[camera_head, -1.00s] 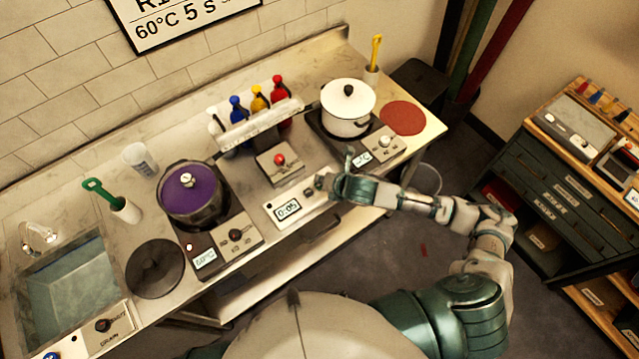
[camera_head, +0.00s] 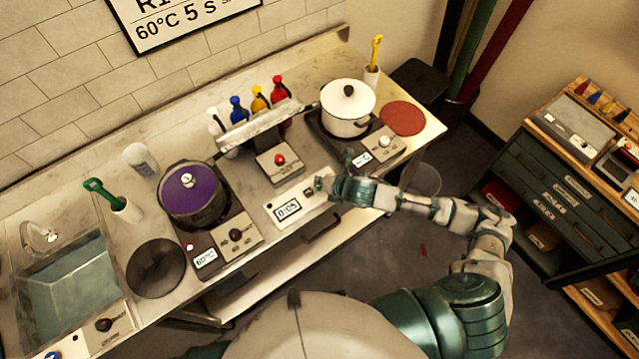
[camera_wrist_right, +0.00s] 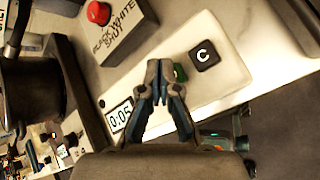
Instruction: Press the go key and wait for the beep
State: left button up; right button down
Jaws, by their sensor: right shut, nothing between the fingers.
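The timer panel (camera_head: 272,203) is a pale slab at the front edge of the counter; its display (camera_head: 288,209) reads 0:05. In the right wrist view the panel (camera_wrist_right: 232,88) shows a green key (camera_wrist_right: 181,72) and a dark key marked C (camera_wrist_right: 205,55). My right gripper (camera_head: 322,186) is shut and empty over the panel's right end. In the right wrist view its fingertips (camera_wrist_right: 160,64) are right beside the green key and partly cover it. I cannot tell whether they touch it. The left gripper is out of view.
A red-button box (camera_head: 279,166) stands just behind the panel. A purple-lidded pot (camera_head: 190,190) is on a hotplate to the left, and a white pot (camera_head: 347,104) is on one to the right. Bottles (camera_head: 259,100) stand behind a rail.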

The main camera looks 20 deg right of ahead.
jog(key=shift+f, duration=0.45)
dwell(0.3)
dwell(0.3)
jog(key=shift+r+p, duration=0.9)
jog(key=shift+p, duration=0.25)
notch_tip(320, 180, up, 5)
jog(key=p, duration=0.6)
jog(key=shift+r, duration=0.1)
